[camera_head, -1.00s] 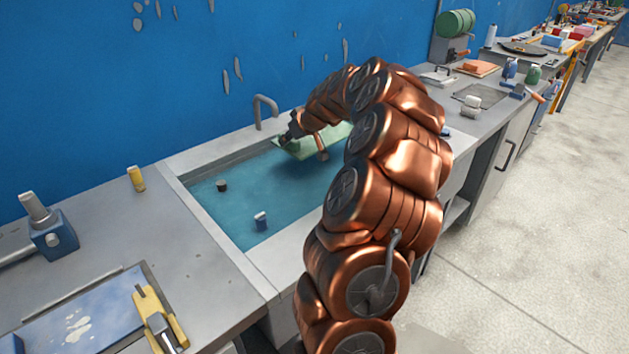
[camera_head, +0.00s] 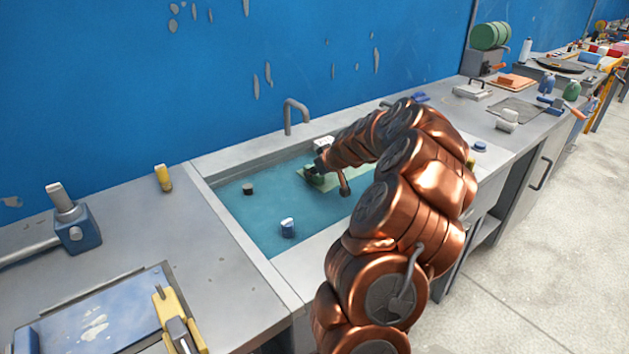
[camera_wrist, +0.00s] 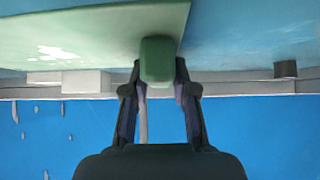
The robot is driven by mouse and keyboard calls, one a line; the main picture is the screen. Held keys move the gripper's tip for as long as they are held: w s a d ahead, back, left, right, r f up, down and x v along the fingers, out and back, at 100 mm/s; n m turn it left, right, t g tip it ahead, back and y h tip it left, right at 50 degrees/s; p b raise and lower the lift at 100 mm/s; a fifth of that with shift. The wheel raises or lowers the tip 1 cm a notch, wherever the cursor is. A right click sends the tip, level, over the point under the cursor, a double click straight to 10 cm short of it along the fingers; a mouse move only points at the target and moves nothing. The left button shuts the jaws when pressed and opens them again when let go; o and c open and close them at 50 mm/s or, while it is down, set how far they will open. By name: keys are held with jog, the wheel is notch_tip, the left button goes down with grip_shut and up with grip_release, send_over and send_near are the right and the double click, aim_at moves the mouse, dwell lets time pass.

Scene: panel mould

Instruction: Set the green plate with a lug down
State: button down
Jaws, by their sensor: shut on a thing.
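The green plate (camera_head: 323,183) is at the blue-green basin of the sink in the head view, partly hidden by my arm. In the wrist view the pale green plate (camera_wrist: 70,40) fills the upper left, with light patches on its face. Its darker green lug (camera_wrist: 157,60) stands between my fingers. My gripper (camera_wrist: 160,88) is shut on the lug; it also shows in the head view (camera_head: 318,168). The plate lies low, at or close to the basin surface; I cannot tell whether it touches.
The sink basin (camera_head: 250,215) holds a small dark cylinder (camera_head: 248,189) and a small blue-white piece (camera_head: 288,227). A faucet (camera_head: 295,115) stands at the back rim. A yellow piece (camera_head: 163,178) stands on the left counter. The basin's left part is mostly clear.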

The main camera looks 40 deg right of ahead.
aim_at(315, 180)
jog(key=shift+f, duration=1.55)
jog(key=c, duration=0.9)
grip_release()
jog(key=v, duration=1.2)
jog(key=shift+b, duration=0.4)
jog(key=shift+a+r, duration=0.1)
